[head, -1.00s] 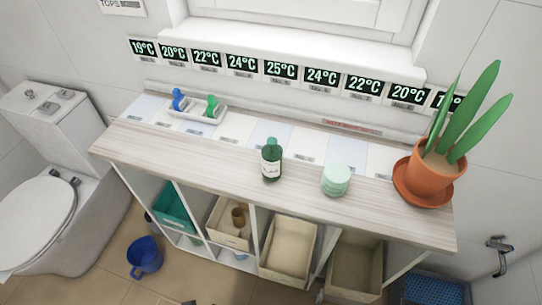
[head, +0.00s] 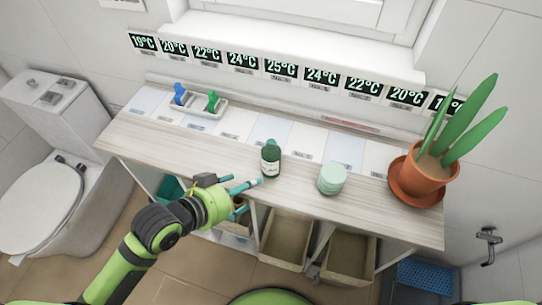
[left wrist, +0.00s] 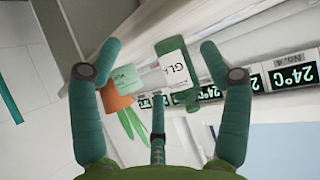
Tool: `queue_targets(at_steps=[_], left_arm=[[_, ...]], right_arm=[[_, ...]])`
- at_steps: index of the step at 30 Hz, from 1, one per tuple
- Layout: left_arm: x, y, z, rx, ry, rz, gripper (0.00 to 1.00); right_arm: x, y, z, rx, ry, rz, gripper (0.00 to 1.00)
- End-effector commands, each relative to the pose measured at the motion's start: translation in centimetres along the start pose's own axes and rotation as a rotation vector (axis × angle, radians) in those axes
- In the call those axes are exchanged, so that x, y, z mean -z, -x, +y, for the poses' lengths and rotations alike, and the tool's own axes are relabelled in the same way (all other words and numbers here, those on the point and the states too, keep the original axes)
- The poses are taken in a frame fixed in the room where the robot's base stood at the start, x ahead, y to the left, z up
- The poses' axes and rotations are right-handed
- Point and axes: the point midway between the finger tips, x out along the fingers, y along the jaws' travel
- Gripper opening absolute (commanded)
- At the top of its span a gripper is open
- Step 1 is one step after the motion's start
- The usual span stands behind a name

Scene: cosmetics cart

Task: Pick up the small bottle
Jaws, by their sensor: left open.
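The small bottle (head: 271,158) is dark green with a white label and stands upright on the wooden cart top, near its middle. My left gripper (head: 252,195) is open and empty at the cart's front edge, just in front of and slightly left of the bottle. In the left wrist view the bottle (left wrist: 176,66) shows tilted between the two spread teal fingers (left wrist: 160,47), beyond them. I cannot see any contact. My right gripper is not in view.
A pale green round container (head: 332,178) stands right of the bottle. A potted plant (head: 421,175) is at the right end. A white tray (head: 205,109) with a blue and a green item is at the back left. Bins (head: 285,240) sit below the cart top (head: 150,146).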

Motion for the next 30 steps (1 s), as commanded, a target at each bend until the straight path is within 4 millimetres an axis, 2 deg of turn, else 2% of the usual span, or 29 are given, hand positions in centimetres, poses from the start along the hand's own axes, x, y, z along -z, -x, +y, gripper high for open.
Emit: queue_targets(at_steps=[3, 9, 17, 25, 30], left_arm=[[2.1, -0.6, 0.2, -0.058, -0.051, 0.090, 0.78], [4.4, -0.8, 0.2, -0.124, -0.086, 0.200, 0.78], [5.5, -2.8, 0.5, -0.137, -0.084, 0.226, 0.78], [6.4, -6.3, 0.7, -0.136, -0.084, 0.224, 0.78], [6.5, -7.5, 0.8, -0.135, -0.087, 0.223, 0.78]], right_arm=[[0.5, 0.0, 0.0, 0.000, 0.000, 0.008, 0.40], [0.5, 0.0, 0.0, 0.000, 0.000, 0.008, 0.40], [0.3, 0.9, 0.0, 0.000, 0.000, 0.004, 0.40], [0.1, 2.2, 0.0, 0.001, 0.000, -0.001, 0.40], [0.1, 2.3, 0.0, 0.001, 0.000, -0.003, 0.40]])
